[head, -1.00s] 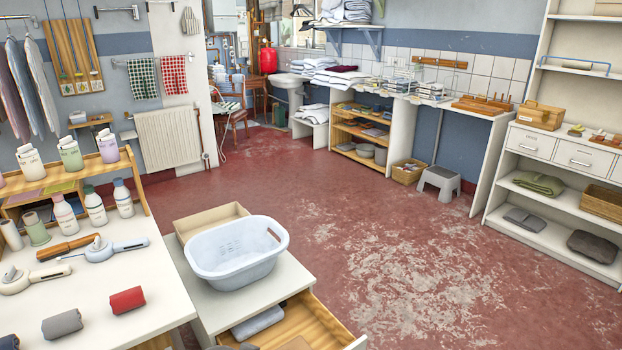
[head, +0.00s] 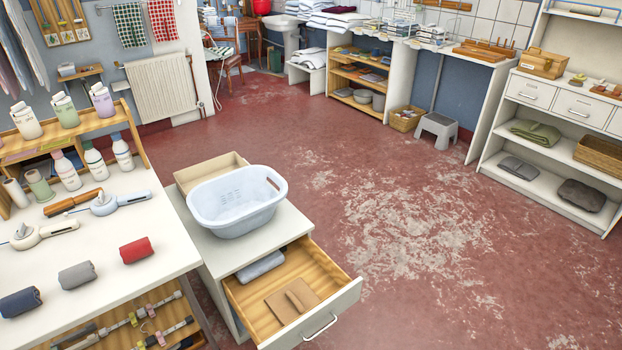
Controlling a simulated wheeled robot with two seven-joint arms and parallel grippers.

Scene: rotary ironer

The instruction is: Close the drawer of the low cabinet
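The low cabinet (head: 228,257) is white and stands right of the white table, at the lower middle of the head view. Its wooden drawer (head: 243,300) is pulled out towards the lower right, with a white front (head: 342,297) and a metal bar handle (head: 320,327). In the drawer lie a grey-blue folded cloth (head: 261,266), a brown flat board (head: 292,299) with a raised piece on it, and a small dark item at the back. Neither of my grippers is in view.
A pale blue basin (head: 238,202) and an open cardboard box (head: 211,172) sit on the cabinet top. The white table (head: 110,255) on the left holds rolled cloths, bottles and tools. The red floor (head: 430,270) right of the drawer is clear. Shelves (head: 548,147) stand at the right.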

